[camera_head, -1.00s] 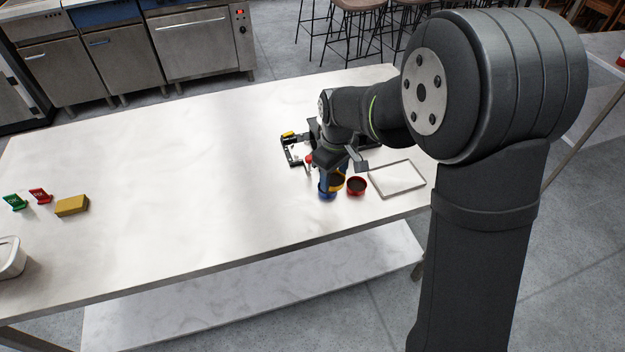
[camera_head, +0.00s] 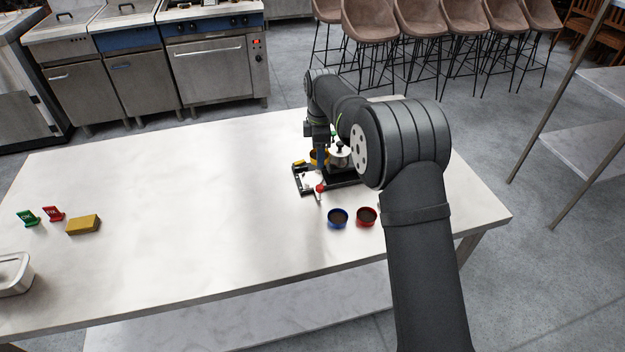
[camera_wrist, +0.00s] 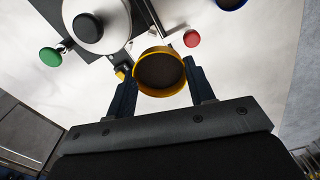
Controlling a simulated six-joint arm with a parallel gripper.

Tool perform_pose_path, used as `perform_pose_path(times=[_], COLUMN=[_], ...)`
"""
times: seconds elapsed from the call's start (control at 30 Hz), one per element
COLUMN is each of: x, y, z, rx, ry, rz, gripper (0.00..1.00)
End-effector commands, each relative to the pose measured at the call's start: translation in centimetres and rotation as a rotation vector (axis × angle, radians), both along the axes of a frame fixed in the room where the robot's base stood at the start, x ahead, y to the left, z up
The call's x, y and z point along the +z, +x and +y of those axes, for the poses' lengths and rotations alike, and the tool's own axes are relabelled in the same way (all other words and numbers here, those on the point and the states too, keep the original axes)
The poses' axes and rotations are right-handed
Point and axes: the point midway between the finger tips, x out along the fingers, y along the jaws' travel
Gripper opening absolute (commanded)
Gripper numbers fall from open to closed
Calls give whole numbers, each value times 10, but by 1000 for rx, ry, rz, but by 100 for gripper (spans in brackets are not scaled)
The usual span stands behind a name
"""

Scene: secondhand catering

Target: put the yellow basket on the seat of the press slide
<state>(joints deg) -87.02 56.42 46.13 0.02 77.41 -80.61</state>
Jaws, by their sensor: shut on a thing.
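My gripper (camera_wrist: 158,70) is shut on the yellow basket (camera_wrist: 160,92), a round cup with a dark filling, between its two fingers in the wrist view. In the head view the yellow basket (camera_head: 316,158) is partly hidden by my gripper, close by the press (camera_head: 340,155). The press slide (camera_head: 302,182) is a black frame with a red knob at its near end. The wrist view shows the white press top with a black knob (camera_wrist: 92,25). I cannot make out the slide's seat, or whether the basket touches anything.
A blue basket (camera_head: 338,217) and a red basket (camera_head: 366,216) stand near the table's front edge. A yellow sponge (camera_head: 83,225), green (camera_head: 28,217) and red (camera_head: 53,213) signs and a metal container (camera_head: 15,273) are at the left. The table's middle is clear.

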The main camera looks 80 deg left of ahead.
Motion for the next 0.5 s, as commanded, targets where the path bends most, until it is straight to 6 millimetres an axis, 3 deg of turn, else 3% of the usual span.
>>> perform_pose_path(times=[0.2,0.37,0.5], x=[-2,-5,-23], y=[-9,-12,-12], z=[27,33,34], rx=[166,213,219], ry=[1,-1,-3], rz=[0,0,1], gripper=[27,27,27])
